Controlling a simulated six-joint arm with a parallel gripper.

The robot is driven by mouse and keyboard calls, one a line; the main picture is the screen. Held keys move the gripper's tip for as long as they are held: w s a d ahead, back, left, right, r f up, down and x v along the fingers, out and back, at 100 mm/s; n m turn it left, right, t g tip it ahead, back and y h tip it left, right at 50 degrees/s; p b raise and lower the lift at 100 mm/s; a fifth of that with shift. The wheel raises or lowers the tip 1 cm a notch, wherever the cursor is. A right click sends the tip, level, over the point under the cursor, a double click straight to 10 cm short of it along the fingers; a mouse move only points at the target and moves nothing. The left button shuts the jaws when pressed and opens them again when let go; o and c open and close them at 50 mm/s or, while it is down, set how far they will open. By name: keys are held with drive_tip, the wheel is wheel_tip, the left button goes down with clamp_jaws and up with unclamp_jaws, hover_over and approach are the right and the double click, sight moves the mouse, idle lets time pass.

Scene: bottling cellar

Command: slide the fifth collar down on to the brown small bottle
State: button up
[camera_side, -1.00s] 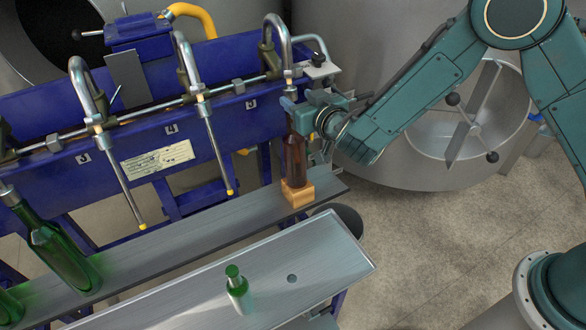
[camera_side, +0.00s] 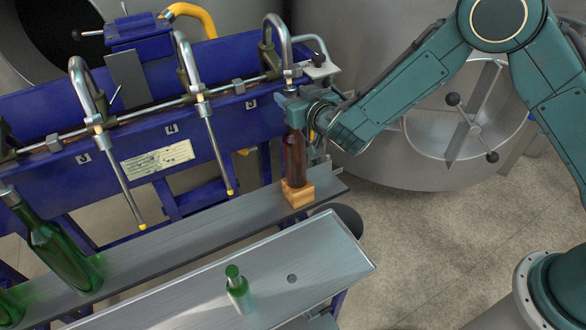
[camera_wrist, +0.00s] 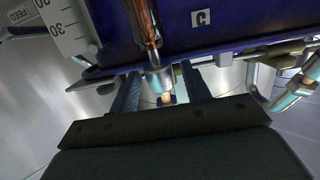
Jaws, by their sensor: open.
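The brown small bottle (camera_side: 294,160) stands upright in a wooden block (camera_side: 298,194) at the right end of the grey shelf, below the rightmost filling spout (camera_side: 272,27). My gripper (camera_side: 288,105) is at the top of the bottle, just under the spout; it hides the bottle's mouth. In the wrist view my two fingers (camera_wrist: 160,95) are apart, with a grey collar (camera_wrist: 158,79) on the spout's tube and a pale tip (camera_wrist: 167,98) showing between them. I cannot tell whether the fingers touch the collar.
A blue filler frame (camera_side: 60,190) with more spouts runs along the left. A green bottle (camera_side: 62,250) stands on the shelf (camera_side: 190,245). A small green bottle (camera_side: 238,290) is on the front metal tray (camera_side: 330,262). A steel tank (camera_side: 400,165) stands behind my arm.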

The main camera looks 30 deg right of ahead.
drive_tip(key=shift+w, duration=0.3)
drive_tip(key=shift+w+f, duration=0.15)
drive_tip(key=shift+w, duration=0.15)
drive_tip(key=shift+w, duration=0.2)
drive_tip(key=c, duration=0.6)
drive_tip(key=shift+c, duration=0.2)
drive_tip(key=shift+s+f, duration=0.2)
drive_tip(key=shift+f, duration=0.7)
idle(0.8)
drive_tip(key=o, duration=0.6)
drive_tip(key=shift+o, duration=0.2)
